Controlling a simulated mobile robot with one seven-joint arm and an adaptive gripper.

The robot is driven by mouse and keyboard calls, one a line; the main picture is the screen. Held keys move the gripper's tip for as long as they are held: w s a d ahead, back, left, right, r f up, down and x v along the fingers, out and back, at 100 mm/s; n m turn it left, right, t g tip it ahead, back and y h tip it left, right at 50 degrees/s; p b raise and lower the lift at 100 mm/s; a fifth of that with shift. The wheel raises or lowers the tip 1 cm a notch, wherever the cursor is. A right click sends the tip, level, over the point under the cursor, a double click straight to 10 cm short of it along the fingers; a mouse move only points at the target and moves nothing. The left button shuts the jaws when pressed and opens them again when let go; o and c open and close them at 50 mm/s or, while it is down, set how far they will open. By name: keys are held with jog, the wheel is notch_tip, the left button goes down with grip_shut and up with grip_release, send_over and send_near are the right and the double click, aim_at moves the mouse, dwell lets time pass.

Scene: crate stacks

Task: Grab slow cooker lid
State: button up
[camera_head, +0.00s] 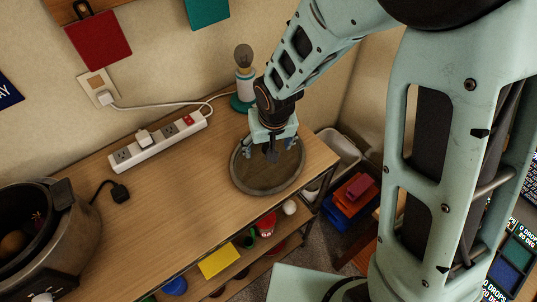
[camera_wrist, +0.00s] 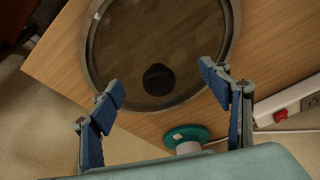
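The slow cooker lid (camera_head: 246,180) is a round glass disc with a grey rim, lying flat on the wooden table near its right end. My gripper (camera_head: 272,150) is above the lid, pointing down. In the wrist view my gripper (camera_wrist: 160,85) is open, with its blue-padded fingers wide apart and the knob between and ahead of them. Nothing is between the pads. The slow cooker (camera_head: 38,240) stands open at the table's left end.
A white power strip (camera_head: 158,143) lies along the back of the table, with a black plug (camera_head: 119,192) nearby. A bulb lamp with a green base (camera_head: 240,103) stands close behind my gripper. Crates (camera_head: 345,215) sit on the floor at right. The table's middle is clear.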

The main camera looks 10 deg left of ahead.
jog(key=shift+s+d, duration=0.1)
jog(key=c, duration=1.3)
jog(key=shift+s, duration=0.1)
jog(key=c, duration=0.5)
grip_shut()
